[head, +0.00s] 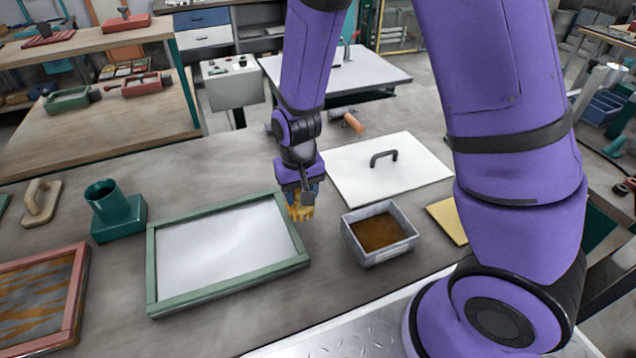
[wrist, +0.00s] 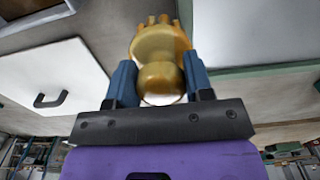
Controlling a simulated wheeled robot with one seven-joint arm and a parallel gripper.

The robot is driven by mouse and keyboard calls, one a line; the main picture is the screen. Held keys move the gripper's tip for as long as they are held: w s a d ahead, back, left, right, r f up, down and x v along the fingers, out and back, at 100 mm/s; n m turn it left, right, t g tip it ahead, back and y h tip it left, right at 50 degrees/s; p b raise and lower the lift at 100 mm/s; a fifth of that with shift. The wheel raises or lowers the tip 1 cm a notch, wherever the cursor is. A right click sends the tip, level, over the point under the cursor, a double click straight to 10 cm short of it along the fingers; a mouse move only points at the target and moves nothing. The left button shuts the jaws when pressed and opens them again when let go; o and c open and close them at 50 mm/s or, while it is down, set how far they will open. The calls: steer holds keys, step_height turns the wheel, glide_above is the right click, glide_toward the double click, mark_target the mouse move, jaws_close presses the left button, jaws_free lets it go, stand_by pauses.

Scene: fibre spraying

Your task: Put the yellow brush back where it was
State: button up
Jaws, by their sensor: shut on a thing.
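My gripper (head: 300,195) is shut on the yellow brush (head: 300,211), above the table between the green-framed screen and the grey tray. In the wrist view, the brush (wrist: 160,60) sits between the two blue fingers of my gripper (wrist: 160,85), held by its rounded knob, with its stubby bristle end pointing away from the gripper. In the head view, the brush is small and partly covered by the fingers. Whether its lower end touches the table cannot be told.
A green-framed white screen (head: 152,270) lies left of the brush. A grey tray (head: 384,254) of brown material stands to the right. A white lid with a dark handle (head: 420,178) lies behind. A green cup holder (head: 118,222) and a red-framed panel (head: 75,300) are further left.

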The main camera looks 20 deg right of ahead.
steer(key=shift+w+d+f, duration=0.7)
steer(key=shift+w+d, duration=0.3)
steer(key=shift+d, duration=0.15)
steer(key=shift+w+d+f, duration=0.75)
steer(key=shift+w+d, duration=0.2)
steer(key=shift+d, duration=0.15)
steer(key=shift+w+d+f, duration=0.7)
steer(key=shift+w+d, duration=0.3)
steer(key=shift+d, duration=0.15)
steer(key=shift+f, duration=0.1)
steer(key=o, duration=1)
steer(key=shift+o, duration=0.2)
